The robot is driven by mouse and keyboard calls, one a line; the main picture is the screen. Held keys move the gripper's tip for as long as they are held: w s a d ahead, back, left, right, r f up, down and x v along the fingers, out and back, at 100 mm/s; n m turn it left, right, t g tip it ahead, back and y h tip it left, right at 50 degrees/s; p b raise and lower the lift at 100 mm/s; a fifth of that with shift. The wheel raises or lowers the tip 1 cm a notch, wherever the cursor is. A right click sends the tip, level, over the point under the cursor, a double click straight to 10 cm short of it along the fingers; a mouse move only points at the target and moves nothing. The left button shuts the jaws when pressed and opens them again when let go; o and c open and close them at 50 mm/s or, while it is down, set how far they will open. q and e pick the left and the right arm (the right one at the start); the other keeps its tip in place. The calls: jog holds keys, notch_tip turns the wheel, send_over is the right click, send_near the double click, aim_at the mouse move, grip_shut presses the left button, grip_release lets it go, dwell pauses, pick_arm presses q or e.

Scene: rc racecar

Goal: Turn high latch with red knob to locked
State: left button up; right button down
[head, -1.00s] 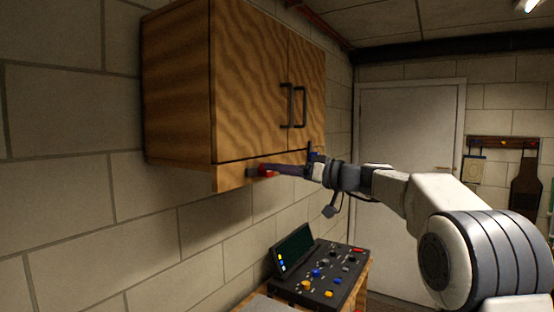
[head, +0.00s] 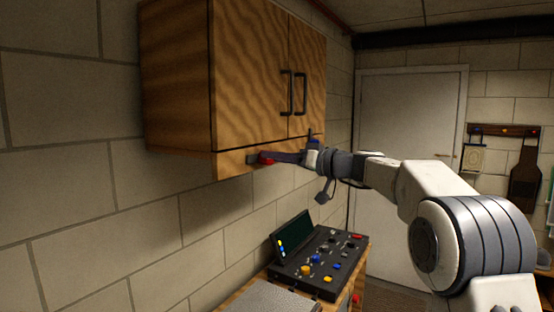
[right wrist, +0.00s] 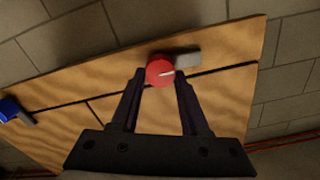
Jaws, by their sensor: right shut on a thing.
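The wooden wall cabinet (head: 255,75) has a low front rail carrying the latch. Its round red knob (head: 267,159) shows at the left part of this rail. In the right wrist view the knob (right wrist: 157,72) has a pale mark pointing right, toward a grey latch bar (right wrist: 187,60) that lies along the wood beside it. My right gripper (right wrist: 161,78) is shut on the red knob, one dark finger at each side. In the head view this gripper (head: 276,157) reaches the knob from the right. My left gripper is in neither view.
A blue knob (right wrist: 9,108) sits farther along the rail. Two black handles (head: 287,92) are on the closed cabinet doors. Below, a control panel (head: 325,262) with a small screen stands on a bench. A white door (head: 405,120) is behind my arm.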

jog(key=m+b, duration=0.1)
jog(key=m, duration=0.4)
jog(key=m+b, duration=0.1)
jog(key=m, duration=0.5)
jog(key=m+b, duration=0.1)
jog(key=m, duration=0.5)
jog(key=shift+w+d+f, duration=0.1)
jog(key=shift+w+f, duration=0.05)
jog(key=shift+f, duration=0.1)
jog(key=shift+m, duration=0.4)
jog(key=shift+c, duration=2)
grip_release()
jog(key=b+v, duration=0.5)
jog(key=v, duration=0.5)
jog(key=shift+d, duration=0.2)
